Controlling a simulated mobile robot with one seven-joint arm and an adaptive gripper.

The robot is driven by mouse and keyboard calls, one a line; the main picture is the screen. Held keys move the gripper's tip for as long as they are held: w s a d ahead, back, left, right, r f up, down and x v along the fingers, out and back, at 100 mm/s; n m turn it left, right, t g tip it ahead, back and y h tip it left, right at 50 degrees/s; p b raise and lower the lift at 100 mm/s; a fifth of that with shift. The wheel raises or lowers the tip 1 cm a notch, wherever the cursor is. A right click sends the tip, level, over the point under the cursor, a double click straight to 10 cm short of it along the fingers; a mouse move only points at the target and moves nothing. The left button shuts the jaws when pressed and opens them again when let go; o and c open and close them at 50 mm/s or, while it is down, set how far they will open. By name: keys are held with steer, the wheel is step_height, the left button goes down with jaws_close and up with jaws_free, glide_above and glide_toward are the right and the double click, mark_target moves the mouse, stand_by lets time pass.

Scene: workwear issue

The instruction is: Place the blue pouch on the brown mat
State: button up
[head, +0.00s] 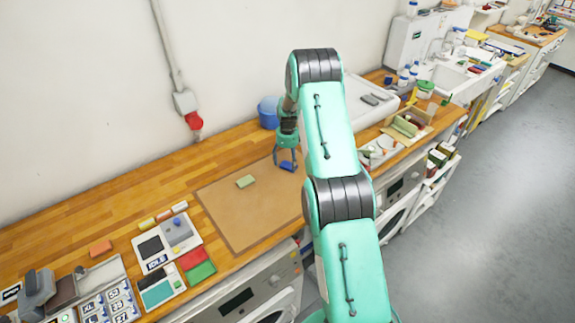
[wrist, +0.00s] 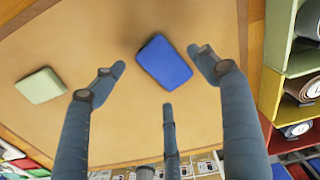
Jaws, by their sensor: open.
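The blue pouch (head: 288,165) is over the far right part of the brown mat (head: 235,212), and appears to lie flat on it. In the wrist view the blue pouch (wrist: 164,62) shows whole, with the tan mat (wrist: 90,120) around it. My gripper (head: 286,158) is above the pouch, pointing down. Its fingers (wrist: 158,74) are spread around the pouch with visible gaps, so it is open. A green pouch-like block (head: 245,181) lies on the mat to the left; it also shows in the wrist view (wrist: 41,85).
A blue tub (head: 269,112) stands on the counter behind my gripper. Open wooden boxes (head: 405,128) are to the right. A tray with grey, red and green pieces (head: 168,245) is at the left. The mat's near part is clear.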

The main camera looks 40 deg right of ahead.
mark_target(287, 167)
step_height(287, 167, up, 10)
steer(key=shift+b, duration=0.35)
steer(key=shift+r, duration=0.1)
stand_by(0.6)
